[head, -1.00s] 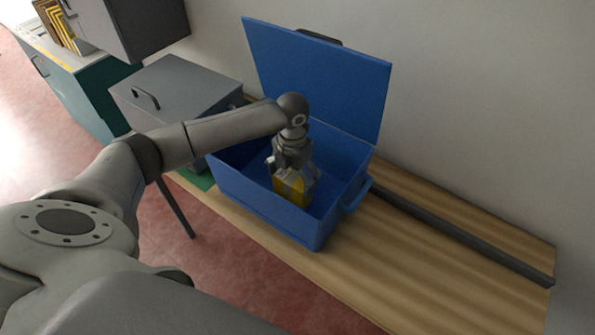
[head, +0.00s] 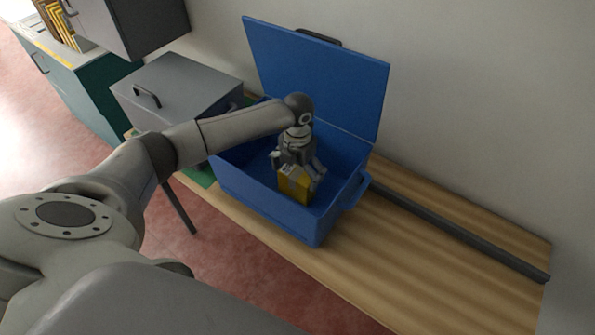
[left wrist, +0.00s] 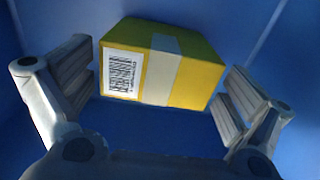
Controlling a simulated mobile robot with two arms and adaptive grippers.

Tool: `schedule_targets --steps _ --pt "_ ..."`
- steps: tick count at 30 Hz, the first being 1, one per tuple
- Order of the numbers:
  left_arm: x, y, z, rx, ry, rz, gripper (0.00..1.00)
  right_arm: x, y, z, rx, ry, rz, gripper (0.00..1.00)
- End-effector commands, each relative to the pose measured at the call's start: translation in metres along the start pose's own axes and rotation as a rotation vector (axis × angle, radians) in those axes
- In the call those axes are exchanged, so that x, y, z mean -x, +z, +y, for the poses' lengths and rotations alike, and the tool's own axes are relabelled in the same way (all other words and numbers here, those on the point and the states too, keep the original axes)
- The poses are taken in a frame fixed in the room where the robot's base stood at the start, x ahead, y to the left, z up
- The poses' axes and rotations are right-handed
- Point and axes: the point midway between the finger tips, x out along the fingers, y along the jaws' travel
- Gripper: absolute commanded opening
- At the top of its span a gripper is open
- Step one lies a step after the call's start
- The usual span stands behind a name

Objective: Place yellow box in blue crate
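The yellow box (head: 294,186) is inside the open blue crate (head: 263,197), near its front wall. In the left wrist view, the yellow box (left wrist: 160,68) shows a barcode label and a pale tape strip, with blue crate surfaces around it. My left gripper (head: 298,172) reaches down into the crate, just over the box. In the left wrist view, its fingers (left wrist: 158,100) are spread on either side of the box, with a small gap at the right finger. The box's underside is hidden. My right gripper is not in view.
The crate's lid (head: 318,80) stands open at the back. A grey case (head: 185,85) with a handle is to the left. A dark bar (head: 460,232) lies along the back of the wooden counter (head: 430,262), whose front right part is clear.

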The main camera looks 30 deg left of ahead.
Motion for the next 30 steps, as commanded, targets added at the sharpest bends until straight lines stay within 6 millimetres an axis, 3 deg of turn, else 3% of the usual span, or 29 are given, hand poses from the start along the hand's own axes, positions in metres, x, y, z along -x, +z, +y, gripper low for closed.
schedule_targets --steps 9,21,30 --pt "0.009 0.001 0.0 0.0 0.0 -0.003 1.0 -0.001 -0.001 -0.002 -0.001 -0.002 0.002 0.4" --pt "0.09 0.001 0.0 0.0 0.001 -0.006 1.0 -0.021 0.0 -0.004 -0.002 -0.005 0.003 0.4" --pt "0.121 0.0 0.0 0.0 0.001 -0.001 1.0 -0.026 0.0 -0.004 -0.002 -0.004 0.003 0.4"
